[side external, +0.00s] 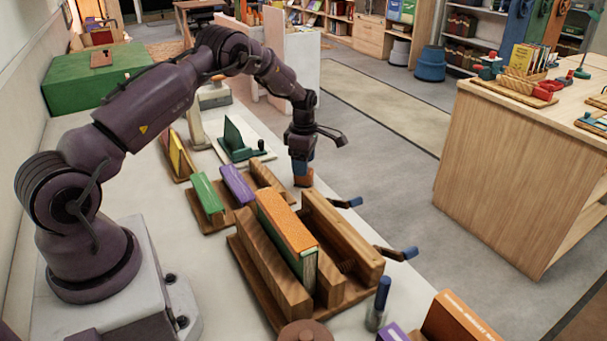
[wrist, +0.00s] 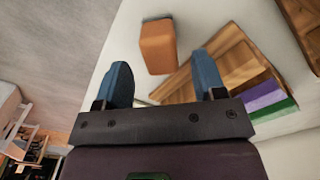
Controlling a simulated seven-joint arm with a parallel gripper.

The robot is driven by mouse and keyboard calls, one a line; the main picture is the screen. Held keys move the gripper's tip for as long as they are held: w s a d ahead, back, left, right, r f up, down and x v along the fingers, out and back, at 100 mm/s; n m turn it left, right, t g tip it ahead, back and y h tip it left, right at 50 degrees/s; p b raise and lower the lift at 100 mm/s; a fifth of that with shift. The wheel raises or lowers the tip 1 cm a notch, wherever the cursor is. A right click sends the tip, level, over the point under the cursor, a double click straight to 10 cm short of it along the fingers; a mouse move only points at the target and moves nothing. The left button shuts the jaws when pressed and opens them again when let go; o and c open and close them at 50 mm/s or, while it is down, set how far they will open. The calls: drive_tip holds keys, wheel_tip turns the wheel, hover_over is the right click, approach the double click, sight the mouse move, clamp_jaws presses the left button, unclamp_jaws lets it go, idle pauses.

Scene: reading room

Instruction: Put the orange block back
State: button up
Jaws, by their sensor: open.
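The orange block (side external: 303,178) is on the white table near its right edge, directly below my gripper in the side view. It also shows in the wrist view (wrist: 158,48), ahead of the fingertips and roughly between their lines. My gripper (side external: 301,166) has blue fingertips spread apart in the wrist view (wrist: 161,76), with nothing between them. The side view does not clearly show the gap between fingertips and block. A wooden rack (wrist: 224,66) beside the block holds a purple block (side external: 237,185) and a green block (side external: 206,194).
A wooden press (side external: 345,238) with blue-tipped handles (side external: 402,254) holds an orange-topped book (side external: 286,222) in front of the rack. A green stand (side external: 240,143) is behind. A dark blue bottle (side external: 378,303) stands near the front. Floor lies beyond the table's right edge.

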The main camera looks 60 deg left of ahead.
wheel_tip(320, 180, up, 7)
drive_tip(key=s+d+r+m+t, duration=0.1)
drive_tip(key=s+d+r+m, duration=0.3)
drive_tip(key=r, duration=0.3)
drive_tip(key=s+d+r+m+t, duration=0.1)
drive_tip(key=s+d+r+m, duration=0.1)
drive_tip(key=d+r+m, duration=0.4)
drive_tip(key=s+d+r+m+t, duration=0.1)
drive_tip(key=s+d+r+m, duration=0.2)
drive_tip(key=r, duration=0.5)
drive_tip(key=s+d+r+m+t, duration=0.1)
drive_tip(key=s+d+m, duration=0.4)
drive_tip(key=s+m, duration=0.2)
drive_tip(key=s+d+r+m+t, duration=0.1)
drive_tip(key=s+d+m, duration=0.5)
drive_tip(key=s, duration=0.6)
drive_tip(key=shift+m+t, duration=0.3)
drive_tip(key=shift+m, duration=0.2)
